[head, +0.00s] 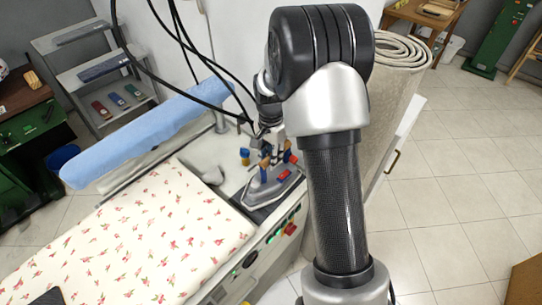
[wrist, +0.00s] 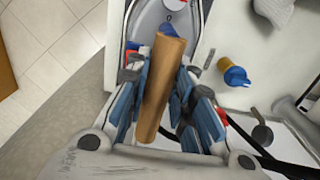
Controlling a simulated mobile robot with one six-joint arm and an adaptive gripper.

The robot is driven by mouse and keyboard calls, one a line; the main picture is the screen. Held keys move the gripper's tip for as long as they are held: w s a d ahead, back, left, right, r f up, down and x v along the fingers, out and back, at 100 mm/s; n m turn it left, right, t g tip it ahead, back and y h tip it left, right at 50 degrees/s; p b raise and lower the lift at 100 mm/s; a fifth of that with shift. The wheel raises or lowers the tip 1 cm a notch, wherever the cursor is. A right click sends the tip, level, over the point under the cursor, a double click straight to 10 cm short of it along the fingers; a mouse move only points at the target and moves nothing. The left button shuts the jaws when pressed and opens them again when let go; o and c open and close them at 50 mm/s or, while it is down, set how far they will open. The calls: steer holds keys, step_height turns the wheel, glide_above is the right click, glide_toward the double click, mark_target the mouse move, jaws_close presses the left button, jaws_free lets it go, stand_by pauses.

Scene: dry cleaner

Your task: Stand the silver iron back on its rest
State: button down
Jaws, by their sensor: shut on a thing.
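The silver iron (head: 268,197) is on or just above the dark rest (head: 250,196) at the right end of the ironing table; I cannot tell if they touch. Its soleplate looks roughly level. My gripper (head: 270,153) is above it, shut on its handle. In the wrist view my gripper (wrist: 164,82) has its blue fingers on both sides of the iron's brown cylindrical handle (wrist: 163,85). The iron's grey body (wrist: 150,14) runs out of the top of that view. The gripper and arm hide part of the iron in the head view.
A small yellow and blue object (wrist: 234,75) stands close beside the iron. A floral cloth (head: 165,235) covers the table at the left, with a blue padded board (head: 150,128) behind. Coloured buttons line the front panel. Black cables hang near the arm.

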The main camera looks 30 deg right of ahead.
steer(key=shift+w+f+b, duration=0.15)
steer(key=shift+f+b, duration=0.3)
steer(key=shift+f, duration=0.1)
stand_by(1.0)
steer(key=c, duration=1.4)
jaws_free()
steer(key=shift+f, duration=0.1)
steer(key=shift+o, duration=0.4)
steer(key=shift+o, duration=0.6)
steer(key=shift+s+f, duration=0.2)
steer(key=shift+s, duration=0.1)
steer(key=o, duration=0.7)
steer(key=shift+w+r, duration=0.1)
steer(key=shift+r, duration=0.05)
